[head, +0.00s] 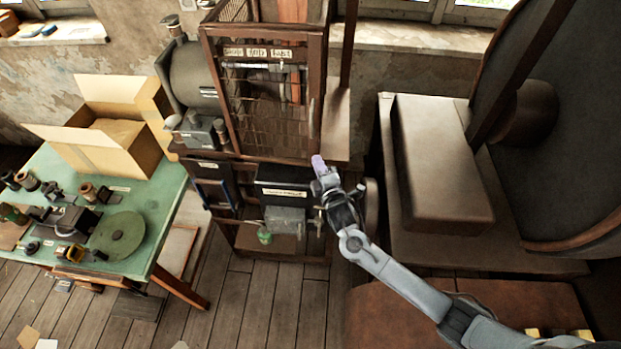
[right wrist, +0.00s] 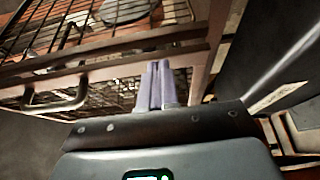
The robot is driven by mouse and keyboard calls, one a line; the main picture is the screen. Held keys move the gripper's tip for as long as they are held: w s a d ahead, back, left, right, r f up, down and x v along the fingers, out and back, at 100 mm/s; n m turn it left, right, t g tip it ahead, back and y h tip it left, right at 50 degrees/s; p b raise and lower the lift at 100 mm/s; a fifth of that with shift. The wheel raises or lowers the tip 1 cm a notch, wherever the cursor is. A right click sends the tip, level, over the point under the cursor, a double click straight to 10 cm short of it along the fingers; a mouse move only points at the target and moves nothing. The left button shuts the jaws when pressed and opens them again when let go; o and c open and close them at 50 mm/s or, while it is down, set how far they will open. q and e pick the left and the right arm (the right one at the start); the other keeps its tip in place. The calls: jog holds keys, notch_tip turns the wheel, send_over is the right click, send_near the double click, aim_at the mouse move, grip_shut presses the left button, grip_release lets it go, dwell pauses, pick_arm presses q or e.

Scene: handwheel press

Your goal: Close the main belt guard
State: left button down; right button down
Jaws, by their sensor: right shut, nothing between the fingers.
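The main belt guard (head: 268,112) is a brown-framed wire mesh panel on the machine at the upper middle of the head view. Its mesh, frame and a dark bar handle (right wrist: 68,106) fill the upper left of the right wrist view. I cannot tell how far the guard stands from its closed place. My right gripper (head: 318,162) is at the guard's lower right corner, its lavender fingers pressed together and empty. In the right wrist view the fingers (right wrist: 156,84) overlap the frame bar; contact is unclear. My left gripper is not in view.
Below the guard are a dark box (head: 285,180) and a shelf with a green can (head: 265,236). A green table (head: 165,190) with an open carton (head: 110,140) and tools stands left. A large brown machine block (head: 440,165) stands right. The wooden floor (head: 250,300) in front is mostly clear.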

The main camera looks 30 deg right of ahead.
jog(key=shift+w+d+f+b, duration=0.15)
jog(key=shift+w+d+b, duration=0.2)
jog(key=shift+w+d, duration=0.7)
jog(key=shift+d, duration=0.1)
jog(key=shift+s, duration=0.1)
